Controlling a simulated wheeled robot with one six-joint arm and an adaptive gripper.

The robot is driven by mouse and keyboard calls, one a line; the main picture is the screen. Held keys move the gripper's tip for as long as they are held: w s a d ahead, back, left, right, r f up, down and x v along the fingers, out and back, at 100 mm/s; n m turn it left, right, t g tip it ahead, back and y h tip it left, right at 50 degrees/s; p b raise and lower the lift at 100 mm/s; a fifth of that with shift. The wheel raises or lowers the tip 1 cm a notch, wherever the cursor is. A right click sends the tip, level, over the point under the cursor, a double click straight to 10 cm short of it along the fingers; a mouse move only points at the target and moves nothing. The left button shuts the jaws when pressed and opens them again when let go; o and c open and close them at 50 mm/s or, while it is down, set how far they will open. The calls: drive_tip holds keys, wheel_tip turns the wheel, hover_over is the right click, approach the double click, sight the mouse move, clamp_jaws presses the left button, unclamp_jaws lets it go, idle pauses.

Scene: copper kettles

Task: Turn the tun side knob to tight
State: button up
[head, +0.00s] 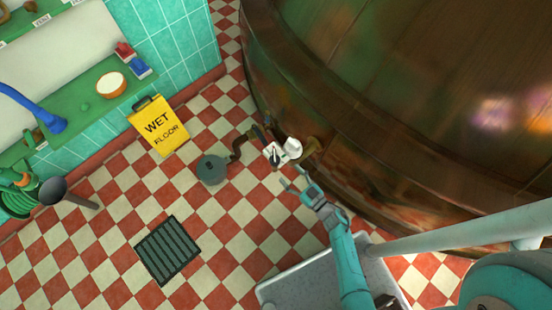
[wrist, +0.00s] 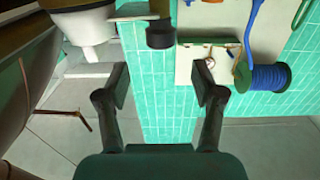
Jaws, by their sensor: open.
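The tun (head: 400,90) is a huge dark brown, round vessel filling the right of the head view. A small white fitting (head: 292,147) with a dark part sits low at its left side, by a brass-coloured pipe stub (head: 311,150). I cannot tell for sure whether this fitting is the side knob, nor read its setting. My gripper (head: 292,177) is just below the fitting in the head view, apart from it as far as I can see. In the wrist view my gripper (wrist: 160,85) is open, with nothing between its fingers. No knob is clear there.
A yellow wet-floor sign (head: 160,126) stands by the tiled wall. A grey round object (head: 211,169) and a floor grate (head: 168,250) lie on the checkered floor. A green shelf (head: 85,105) is at upper left. The wrist view shows a blue hose reel (wrist: 270,79).

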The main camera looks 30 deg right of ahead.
sight(275, 159)
drive_tip(key=x, duration=0.9)
drive_tip(key=c, duration=1.2)
